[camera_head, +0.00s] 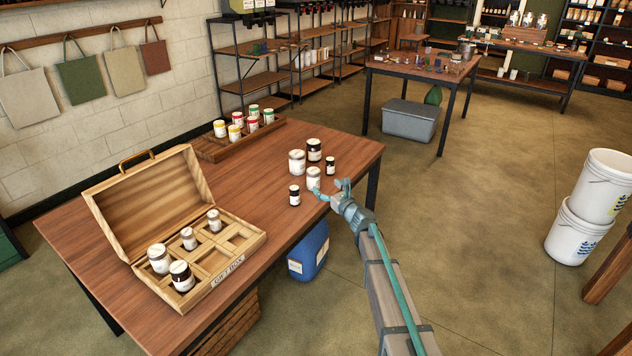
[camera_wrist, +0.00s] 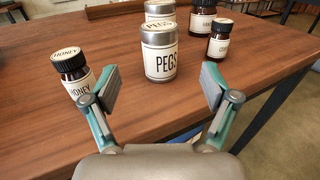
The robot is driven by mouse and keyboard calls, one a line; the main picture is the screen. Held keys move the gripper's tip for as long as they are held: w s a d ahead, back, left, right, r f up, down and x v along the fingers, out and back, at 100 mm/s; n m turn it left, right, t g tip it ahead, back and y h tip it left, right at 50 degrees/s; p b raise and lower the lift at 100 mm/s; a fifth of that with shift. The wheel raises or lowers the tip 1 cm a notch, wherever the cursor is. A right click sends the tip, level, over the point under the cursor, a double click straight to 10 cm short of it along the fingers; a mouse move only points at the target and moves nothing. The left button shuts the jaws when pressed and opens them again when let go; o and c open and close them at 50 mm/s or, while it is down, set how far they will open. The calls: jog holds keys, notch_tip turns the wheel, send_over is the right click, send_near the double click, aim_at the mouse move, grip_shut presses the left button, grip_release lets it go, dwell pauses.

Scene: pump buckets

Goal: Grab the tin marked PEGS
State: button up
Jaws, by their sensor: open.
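The tin marked PEGS (camera_wrist: 159,58) stands upright on the wooden table (camera_wrist: 130,113), a silver can with a cream label, near the middle of the wrist view. In the head view the tin (camera_head: 313,178) is near the table's right edge. A second similar tin (camera_wrist: 160,12) stands behind it, its label partly cut off, also lettered PEGS. My gripper (camera_wrist: 162,90) is open and empty, its fingers spread in front of the nearer tin, not touching it. In the head view my gripper (camera_head: 331,190) is just right of the tin.
A dark HONEY jar (camera_wrist: 70,70) stands close to the left finger. Two dark jars (camera_wrist: 219,38) (camera_wrist: 203,16) stand behind right. An open gift box (camera_head: 175,235) with several containers and a tray (camera_head: 215,148) of small tins are on the table's left and back.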

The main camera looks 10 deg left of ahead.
aim_at(317, 177)
jog(key=p+x, duration=0.1)
jog(key=x, duration=0.3)
jog(key=shift+w+a, duration=0.15)
jog(key=shift+a, duration=0.05)
jog(key=shift+p+x, duration=0.95)
jog(key=shift+x, duration=1.7)
jog(key=shift+r, duration=0.2)
jog(key=c, duration=1.3)
jog(key=shift+c, duration=0.2)
